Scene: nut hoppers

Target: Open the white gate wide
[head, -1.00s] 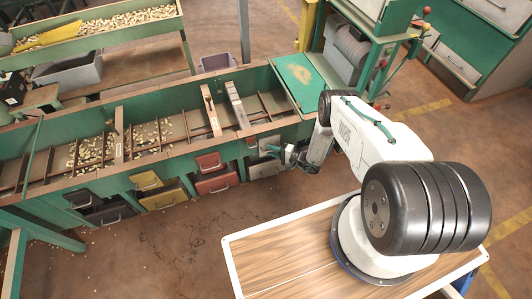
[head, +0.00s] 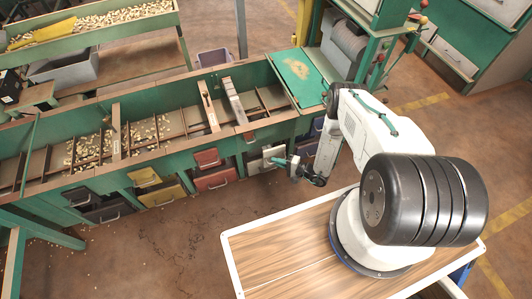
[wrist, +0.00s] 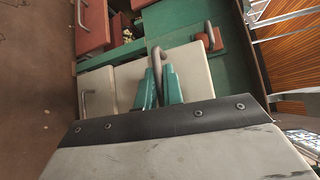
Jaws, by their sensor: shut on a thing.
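The white gate (head: 273,155) is on the front of the green hopper row, right of the red gate. In the wrist view its pale panel (wrist: 195,68) fills the middle, and it stands out from the green front. A grey bar handle (wrist: 157,55) is fixed to it. My gripper (head: 297,167) is in front of the gate. In the wrist view the teal fingers of my gripper (wrist: 160,72) are shut on the handle, one on each side. How far the gate is out is hard to tell.
A lower white drawer (wrist: 97,90) is below the gate. Red drawers (wrist: 92,28) are beside it, with yellow drawers (head: 160,195) further left. The hopper trough (head: 170,125) holds scattered nuts. My wood-topped base is close on the right; the floor (head: 180,245) in front is clear.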

